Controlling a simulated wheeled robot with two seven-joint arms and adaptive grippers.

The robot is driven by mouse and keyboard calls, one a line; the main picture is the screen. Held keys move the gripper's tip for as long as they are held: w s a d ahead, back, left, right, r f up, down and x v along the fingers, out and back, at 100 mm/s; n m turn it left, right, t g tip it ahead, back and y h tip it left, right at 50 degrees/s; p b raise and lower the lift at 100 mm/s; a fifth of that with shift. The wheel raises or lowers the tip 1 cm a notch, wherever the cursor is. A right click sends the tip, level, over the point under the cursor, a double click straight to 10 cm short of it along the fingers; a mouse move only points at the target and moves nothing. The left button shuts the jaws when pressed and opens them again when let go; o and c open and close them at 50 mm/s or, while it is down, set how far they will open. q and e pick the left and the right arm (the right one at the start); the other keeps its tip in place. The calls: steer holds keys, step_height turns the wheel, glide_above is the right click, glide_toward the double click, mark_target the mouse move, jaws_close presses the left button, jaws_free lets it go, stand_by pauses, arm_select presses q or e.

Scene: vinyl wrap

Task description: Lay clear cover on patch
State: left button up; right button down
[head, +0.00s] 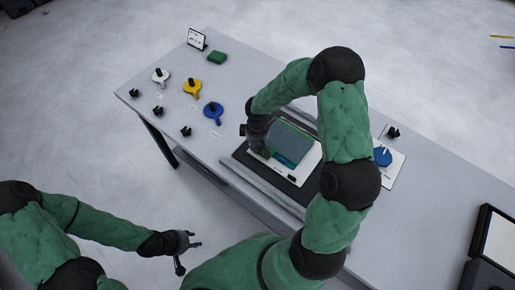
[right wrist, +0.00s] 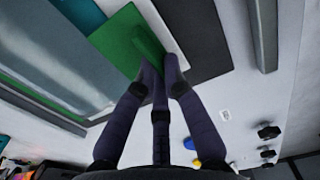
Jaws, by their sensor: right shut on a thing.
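A white board (head: 309,160) lies on a dark mat (head: 243,155) on the table. On the board is a patch area with teal-green edges (head: 288,158), and a greyish, see-through sheet, apparently the clear cover (head: 291,140), lies over or just above it. I cannot tell whether they touch. In the right wrist view, the see-through sheet (right wrist: 60,60) is at the left, beside a green piece (right wrist: 118,40). My right gripper (right wrist: 161,65) is shut on a raised green tab (right wrist: 147,45) there. My left gripper (head: 190,243) is open and empty, off the table's front side.
White (head: 160,76), yellow (head: 192,87) and blue (head: 212,113) paddle-like tools stand at the left, among small black knobs. A green block (head: 217,57) and a small sign (head: 197,39) are at the back. A blue round piece (head: 382,157) sits on a card at right.

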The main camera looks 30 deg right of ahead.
steer(key=shift+d+f, duration=0.1)
steer(key=shift+f, duration=0.45)
steer(key=shift+f, duration=0.2)
steer(key=c, duration=1.3)
jaws_free()
steer(key=shift+c, duration=0.2)
steer(key=shift+r, duration=0.2)
steer(key=shift+r, duration=0.3)
step_height(320, 180, up, 12)
steer(key=p, duration=0.1)
steer(key=shift+f+p, duration=0.25)
steer(key=shift+p, duration=0.05)
